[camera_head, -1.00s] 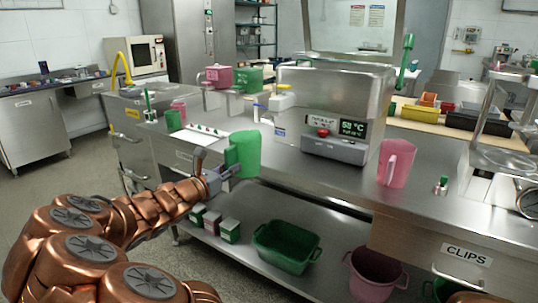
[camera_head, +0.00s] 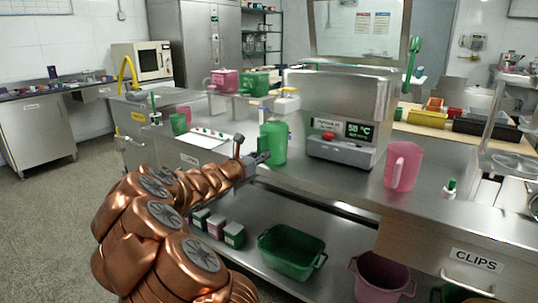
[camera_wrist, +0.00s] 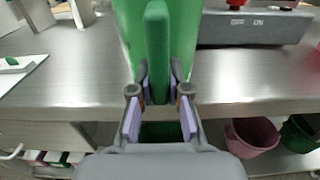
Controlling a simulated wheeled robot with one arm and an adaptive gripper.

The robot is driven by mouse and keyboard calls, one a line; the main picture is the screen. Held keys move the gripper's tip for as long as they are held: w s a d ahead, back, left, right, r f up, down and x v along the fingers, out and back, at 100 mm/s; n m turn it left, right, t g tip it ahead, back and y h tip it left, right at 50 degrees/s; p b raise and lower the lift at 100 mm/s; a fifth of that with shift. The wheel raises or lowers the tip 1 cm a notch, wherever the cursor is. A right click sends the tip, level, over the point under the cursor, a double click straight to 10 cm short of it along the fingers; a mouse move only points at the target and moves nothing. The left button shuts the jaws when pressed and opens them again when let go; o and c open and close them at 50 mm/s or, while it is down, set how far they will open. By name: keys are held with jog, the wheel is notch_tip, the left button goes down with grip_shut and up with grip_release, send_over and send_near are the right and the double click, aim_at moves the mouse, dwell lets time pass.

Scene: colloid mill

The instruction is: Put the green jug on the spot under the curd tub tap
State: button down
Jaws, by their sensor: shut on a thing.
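The green jug (camera_head: 273,143) is held upright by its handle in my gripper (camera_head: 262,157), over the front edge of the steel counter. In the wrist view the jug (camera_wrist: 183,30) fills the top middle, and the jaws (camera_wrist: 160,98) are shut on its handle. The curd tub (camera_head: 335,95) is a steel box with a 58 °C display on the counter, behind and right of the jug. A tap with a blue lever (camera_head: 264,107) shows at its left side, just above the jug. The spot under the tap is hidden behind the jug.
A pink jug (camera_head: 402,166) stands on the counter to the right, with a small green-capped bottle (camera_head: 450,188) beyond it. A white board (camera_head: 200,138) lies to the left. A green tub (camera_head: 291,252) and a pink bucket (camera_head: 381,277) are below the counter.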

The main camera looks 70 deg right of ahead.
aim_at(269, 162)
jog(key=x, duration=0.4)
jog(key=shift+s+d+b, duration=0.15)
jog(key=shift+d+b, duration=0.05)
jog(key=shift+b, duration=0.1)
jog(key=shift+a+f, duration=0.15)
jog(key=shift+f, duration=0.15)
jog(key=shift+f, duration=0.1)
jog(key=c, duration=1.1)
grip_release()
jog(key=shift+c, duration=0.2)
jog(key=p+v, duration=0.1)
jog(key=v, duration=1.1)
